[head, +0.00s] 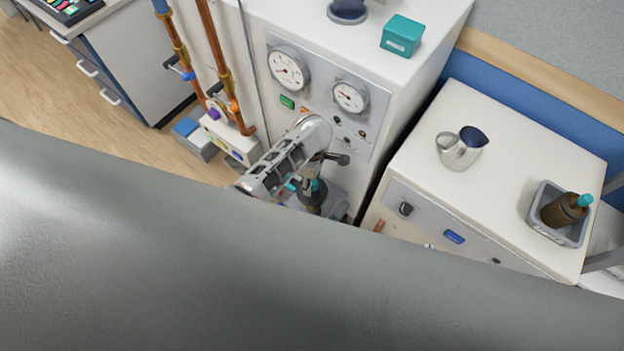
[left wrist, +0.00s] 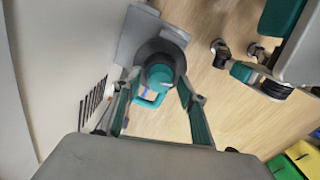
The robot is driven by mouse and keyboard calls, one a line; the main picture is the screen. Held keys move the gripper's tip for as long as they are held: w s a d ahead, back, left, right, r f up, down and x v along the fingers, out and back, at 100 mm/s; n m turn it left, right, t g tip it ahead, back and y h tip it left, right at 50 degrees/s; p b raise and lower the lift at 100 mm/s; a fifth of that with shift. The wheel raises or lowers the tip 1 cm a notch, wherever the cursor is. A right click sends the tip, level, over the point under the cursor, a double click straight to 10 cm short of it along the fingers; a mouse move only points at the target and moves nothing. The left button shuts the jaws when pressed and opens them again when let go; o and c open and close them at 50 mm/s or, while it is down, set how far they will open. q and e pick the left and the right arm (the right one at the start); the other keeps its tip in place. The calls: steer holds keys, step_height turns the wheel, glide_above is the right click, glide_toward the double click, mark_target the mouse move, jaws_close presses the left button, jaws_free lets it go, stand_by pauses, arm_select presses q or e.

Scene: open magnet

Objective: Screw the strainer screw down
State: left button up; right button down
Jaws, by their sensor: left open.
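The strainer screw appears in the left wrist view as a round teal cap (left wrist: 160,74) on a dark grey round body. My left gripper (left wrist: 160,84) is open, with one finger on each side of the cap in the picture. I cannot tell whether the fingers touch it or how far above it they are. In the head view my left gripper (head: 313,184) is small and partly hidden by my own arm, close to the dark fitting on a grey shelf at the cabinet's front. The screw itself is hard to make out there. My right gripper is not in view.
A white cabinet (head: 405,58) with two gauges stands behind the fitting. Copper pipes (head: 216,55) rise to its left. A white cabinet at right carries a metal jug (head: 460,150) and a grey tray (head: 546,232) with a brown bottle (head: 563,210). My arm fills the foreground.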

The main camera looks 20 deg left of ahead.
arm_select(q)
steer(key=c, duration=1.1)
